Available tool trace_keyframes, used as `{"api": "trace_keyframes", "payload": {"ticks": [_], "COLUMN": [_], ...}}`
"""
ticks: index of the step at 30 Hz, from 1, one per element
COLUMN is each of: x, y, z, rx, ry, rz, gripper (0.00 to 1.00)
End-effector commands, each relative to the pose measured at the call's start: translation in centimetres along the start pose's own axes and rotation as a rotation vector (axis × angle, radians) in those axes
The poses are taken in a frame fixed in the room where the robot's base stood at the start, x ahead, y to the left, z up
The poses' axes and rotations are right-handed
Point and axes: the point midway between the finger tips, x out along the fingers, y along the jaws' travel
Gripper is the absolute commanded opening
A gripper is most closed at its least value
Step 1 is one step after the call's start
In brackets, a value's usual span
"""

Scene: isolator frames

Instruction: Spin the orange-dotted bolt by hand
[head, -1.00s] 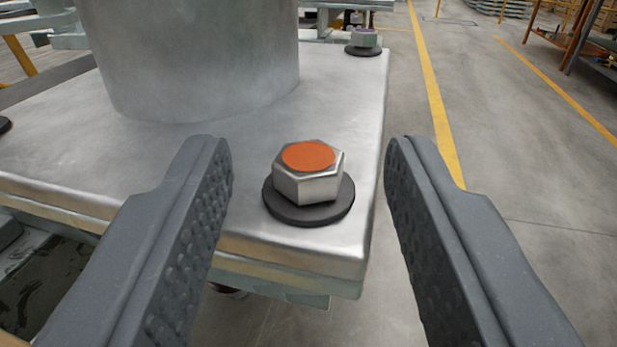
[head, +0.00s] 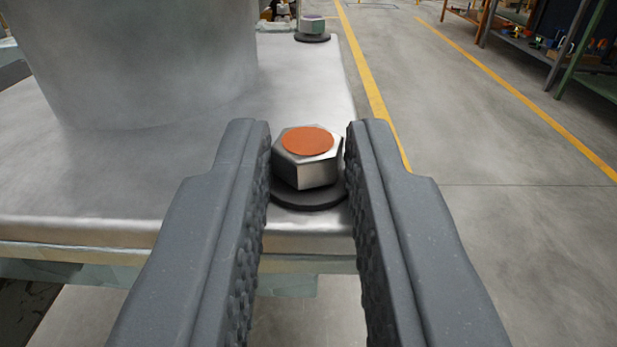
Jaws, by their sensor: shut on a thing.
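The orange-dotted bolt (head: 308,172) has a silver hex head with an orange disc on top. It stands upright on a dark round washer (head: 305,200) near the front right corner of a metal plate. My gripper (head: 308,150) is shut on the bolt head, with one textured grey finger on its left side and one on its right. The fingers hide part of the washer's edges and the plate's corner.
The metal plate (head: 130,200) carries a large grey cylinder (head: 140,60) at the left. Open floor (head: 480,230) with yellow lines lies to the right, and shelving (head: 560,55) stands beyond.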

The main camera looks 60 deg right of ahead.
Motion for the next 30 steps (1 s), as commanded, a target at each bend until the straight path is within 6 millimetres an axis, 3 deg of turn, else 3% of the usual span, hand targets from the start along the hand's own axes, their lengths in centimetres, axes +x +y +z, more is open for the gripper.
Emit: {"api": "trace_keyframes", "payload": {"ticks": [15,30], "x": [0.0,0.1], "y": [-0.8,-1.1], "z": [0.1,0.1], "rx": [0.002,-0.001], "ry": [0.001,-0.001], "rz": [0.294,0.439], "gripper": [0.00,0.00]}}
